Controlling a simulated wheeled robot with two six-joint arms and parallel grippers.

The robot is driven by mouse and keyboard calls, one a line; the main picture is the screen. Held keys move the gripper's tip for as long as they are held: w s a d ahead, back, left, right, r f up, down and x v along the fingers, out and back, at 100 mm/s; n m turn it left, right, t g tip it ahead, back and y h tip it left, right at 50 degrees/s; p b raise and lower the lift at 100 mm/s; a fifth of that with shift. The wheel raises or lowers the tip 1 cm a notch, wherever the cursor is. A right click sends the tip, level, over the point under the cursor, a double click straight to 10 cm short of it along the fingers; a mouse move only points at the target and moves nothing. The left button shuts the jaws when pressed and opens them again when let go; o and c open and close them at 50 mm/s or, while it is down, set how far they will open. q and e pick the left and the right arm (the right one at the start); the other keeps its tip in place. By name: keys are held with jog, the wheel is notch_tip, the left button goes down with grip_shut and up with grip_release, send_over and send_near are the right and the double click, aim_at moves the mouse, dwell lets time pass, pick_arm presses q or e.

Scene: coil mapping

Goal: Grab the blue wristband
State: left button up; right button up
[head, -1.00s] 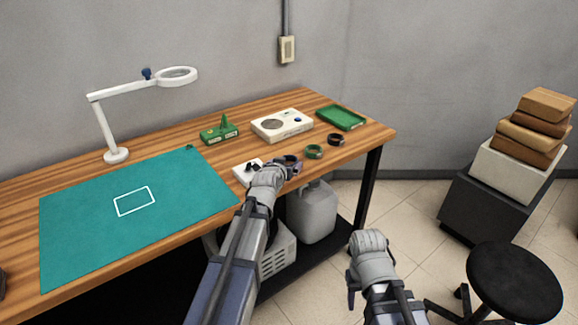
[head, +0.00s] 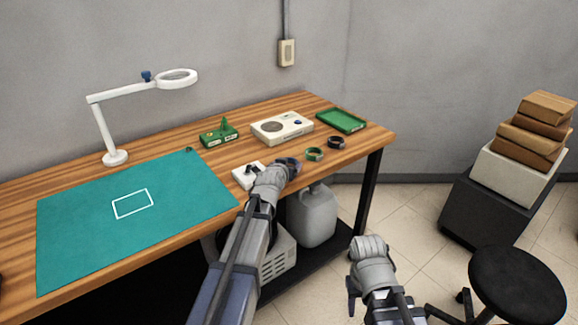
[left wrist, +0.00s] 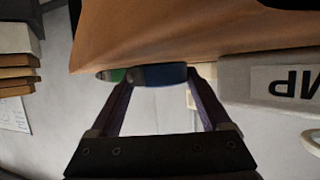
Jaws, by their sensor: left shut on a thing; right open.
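The blue wristband (left wrist: 160,75) is between the fingers of my left gripper in the left wrist view, by the front edge of the table. My left gripper (head: 288,166) is shut on it; in the head view the hand partly hides the band. A green wristband (head: 314,154) lies just right of the gripper, and its edge shows beside the blue one in the left wrist view (left wrist: 112,75). A dark wristband (head: 336,142) lies further right. My right gripper (head: 368,246) is open, off the table to the right; its fingers are mostly hidden.
A white box (head: 246,176) sits just left of my left gripper. Behind are a cream device (head: 282,127), a green tray (head: 341,120) and a green block (head: 219,135). A teal mat (head: 80,240) and a magnifier lamp (head: 115,157) are left. A stool (head: 515,285) stands right.

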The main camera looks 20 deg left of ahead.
pick_arm(q)
jog(key=shift+c, duration=0.5)
notch_tip(320, 180, up, 10)
jog(key=p, duration=1)
jog(key=shift+a, duration=0.1)
